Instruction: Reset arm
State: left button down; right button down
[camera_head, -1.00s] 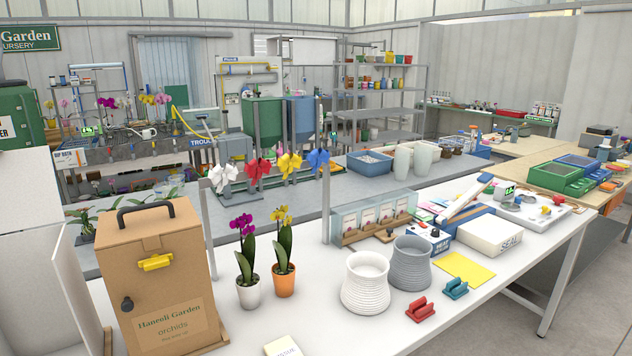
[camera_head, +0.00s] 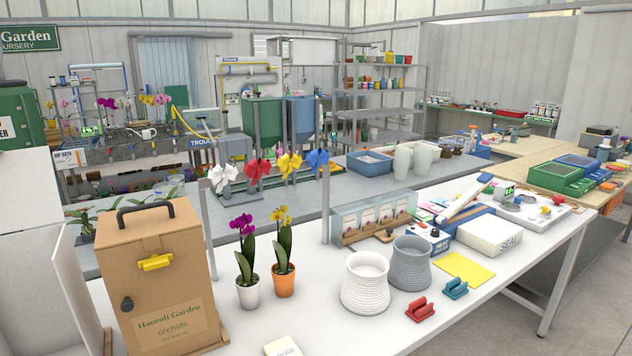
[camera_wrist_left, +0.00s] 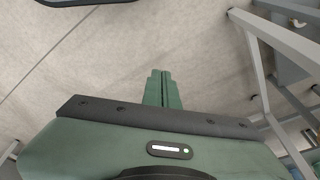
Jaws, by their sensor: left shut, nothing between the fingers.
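My left gripper (camera_wrist_left: 161,88) shows in the left wrist view. Its two green fingers lie together, shut, with nothing between them. It hangs over a bare pale floor and touches nothing that I can see. Neither my left nor my right gripper shows in the head view.
A white table (camera_head: 330,322) carries a cardboard orchid box (camera_head: 155,275), a purple orchid (camera_head: 244,262), a yellow orchid (camera_head: 283,252), a white ribbed pot (camera_head: 366,284) and a grey one (camera_head: 411,264). In the wrist view, a grey metal frame (camera_wrist_left: 262,75) stands to the right of my fingers.

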pick_arm(q)
jog(key=s+a+f+g, duration=0.1)
jog(key=s+a+f, duration=0.2)
jog(key=s+f, duration=1.5)
jog(key=shift+f, duration=0.65)
jog(key=shift+a, duration=0.1)
